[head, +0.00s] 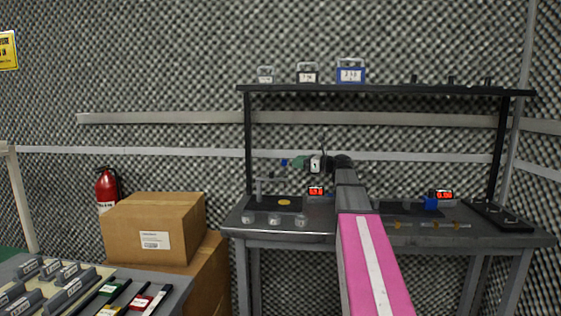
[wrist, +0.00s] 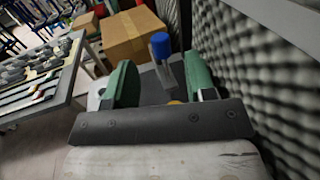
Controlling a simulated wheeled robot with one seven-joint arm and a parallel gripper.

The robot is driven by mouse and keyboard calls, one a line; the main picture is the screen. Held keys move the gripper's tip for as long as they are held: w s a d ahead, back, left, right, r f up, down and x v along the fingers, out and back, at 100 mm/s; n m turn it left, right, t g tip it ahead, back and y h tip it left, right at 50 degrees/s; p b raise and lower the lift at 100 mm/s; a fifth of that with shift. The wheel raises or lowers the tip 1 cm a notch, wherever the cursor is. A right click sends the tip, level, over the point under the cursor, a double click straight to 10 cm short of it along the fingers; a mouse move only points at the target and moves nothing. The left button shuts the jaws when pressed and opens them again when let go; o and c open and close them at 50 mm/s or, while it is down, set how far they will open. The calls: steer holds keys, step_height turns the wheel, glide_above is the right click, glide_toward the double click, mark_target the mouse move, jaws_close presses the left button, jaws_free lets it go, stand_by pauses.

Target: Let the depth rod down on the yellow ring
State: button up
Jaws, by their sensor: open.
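A dark stand (head: 259,190) is on the left of the back workbench, with a blue knob (head: 285,162) above it, which I take for the depth rod's top. In the wrist view the blue knob (wrist: 159,42) tops a pale stem (wrist: 166,73) between my two green fingers. The yellow ring (head: 284,202) lies flat on the dark mat below; a yellow bit (wrist: 175,102) shows in the wrist view, mostly hidden. My gripper (head: 297,162) is open, with its fingers on either side of the stem in the wrist view; I cannot tell whether they touch it.
Several small clear pieces (head: 274,219) line the bench's front edge. Red-digit displays (head: 316,191) stand behind. A black shelf (head: 400,90) spans above the bench. Cardboard boxes (head: 153,228) stand left, and a side table (head: 150,281) holds tools. A foam wall (wrist: 255,60) is close right in the wrist view.

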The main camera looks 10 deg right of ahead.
steer(key=x, duration=0.8)
steer(key=c, duration=0.7)
